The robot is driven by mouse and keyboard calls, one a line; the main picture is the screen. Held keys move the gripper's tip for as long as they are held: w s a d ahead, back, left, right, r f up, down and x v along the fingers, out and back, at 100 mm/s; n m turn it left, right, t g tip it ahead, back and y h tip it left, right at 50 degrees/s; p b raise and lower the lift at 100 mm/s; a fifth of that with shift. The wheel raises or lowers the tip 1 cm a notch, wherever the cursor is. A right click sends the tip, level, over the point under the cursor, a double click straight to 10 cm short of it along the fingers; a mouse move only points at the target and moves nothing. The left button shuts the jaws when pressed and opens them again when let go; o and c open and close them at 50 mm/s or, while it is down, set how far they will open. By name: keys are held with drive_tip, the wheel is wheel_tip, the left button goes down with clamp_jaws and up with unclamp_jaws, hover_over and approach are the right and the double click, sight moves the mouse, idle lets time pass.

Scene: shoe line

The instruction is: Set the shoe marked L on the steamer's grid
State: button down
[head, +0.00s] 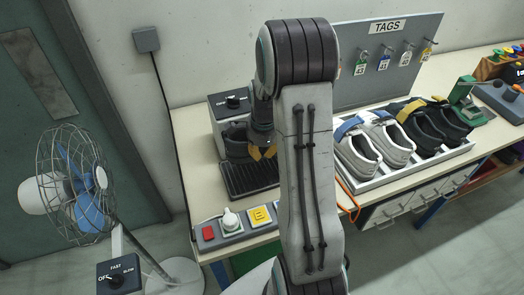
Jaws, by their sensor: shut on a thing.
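My gripper (263,150) is at the steamer, shut on a dark shoe (236,142). My own arm stands in front and hides part of the grip. The shoe is above the back part of the steamer's dark ribbed grid (249,181); I cannot tell whether it touches the grid. Its L mark cannot be made out. The steamer (226,106) has a black knob on top and stands behind the shoe.
A white tray (386,176) with grey and black shoes is right of my arm. A tag board (403,30) stands behind it. A control panel (232,236) with red and yellow buttons is at the bench front. A fan (75,185) stands left.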

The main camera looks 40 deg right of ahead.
drive_tip(key=shift+f+b, duration=3.6)
drive_tip(key=shift+f, duration=0.6)
drive_tip(key=c, duration=1.3)
unclamp_jaws()
drive_tip(key=shift+o, duration=0.2)
drive_tip(key=shift+r, duration=0.1)
wheel_tip(320, 180, up, 12)
drive_tip(key=s, duration=0.1)
drive_tip(key=shift+s+a, duration=0.3)
drive_tip(key=shift+a, duration=0.1)
